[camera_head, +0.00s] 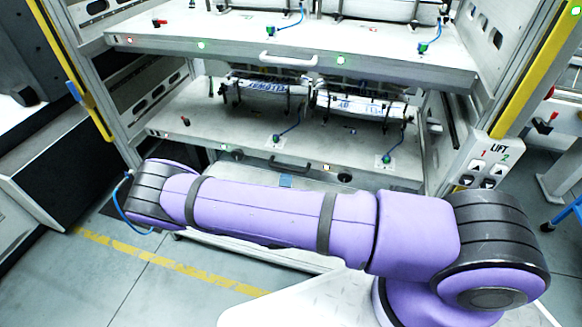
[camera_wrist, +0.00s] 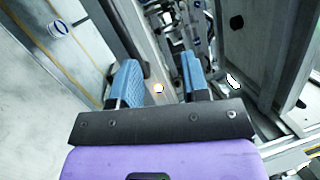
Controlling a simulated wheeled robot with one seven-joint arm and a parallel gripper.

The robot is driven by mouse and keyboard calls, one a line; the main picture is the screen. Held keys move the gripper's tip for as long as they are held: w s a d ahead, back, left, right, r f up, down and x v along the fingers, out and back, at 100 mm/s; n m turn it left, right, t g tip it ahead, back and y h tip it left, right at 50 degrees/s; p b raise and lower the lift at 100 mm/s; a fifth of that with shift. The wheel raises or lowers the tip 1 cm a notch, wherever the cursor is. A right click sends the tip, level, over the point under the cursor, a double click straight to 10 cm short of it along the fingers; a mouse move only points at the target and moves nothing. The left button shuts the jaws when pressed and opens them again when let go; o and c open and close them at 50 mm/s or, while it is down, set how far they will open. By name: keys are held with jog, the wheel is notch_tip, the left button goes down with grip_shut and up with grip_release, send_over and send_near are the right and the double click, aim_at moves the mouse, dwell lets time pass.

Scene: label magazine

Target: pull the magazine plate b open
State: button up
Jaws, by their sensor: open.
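Two magazine plates show in the head view: an upper plate (camera_head: 365,52) with a pale handle (camera_head: 288,60) and a lower plate (camera_head: 215,128) with a dark handle (camera_head: 290,163). I see no readable letter that tells which is plate b. Both appear pushed into the rack. My gripper (camera_wrist: 158,78) shows in the wrist view with two blue fingers apart and nothing held between them. A small orange-white light on a metal edge shows between the fingers.
White rolls (camera_head: 262,86) with print lie on the lower plate. A lift button panel (camera_head: 487,158) is on the right post. Yellow strips run up both sides of the rack. Open floor (camera_head: 130,280) with a yellow line lies at front left.

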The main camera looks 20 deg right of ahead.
aim_at(285, 167)
notch_tip(285, 167, down, 5)
jog(key=n+t+y, duration=0.1)
jog(key=n+y, duration=0.3)
jog(key=n, duration=0.1)
jog(key=x, duration=0.6)
jog(key=d+x, duration=0.1)
jog(key=x, duration=0.3)
jog(key=shift+s+r, duration=0.1)
jog(key=shift+r, duration=0.05)
grip_shut()
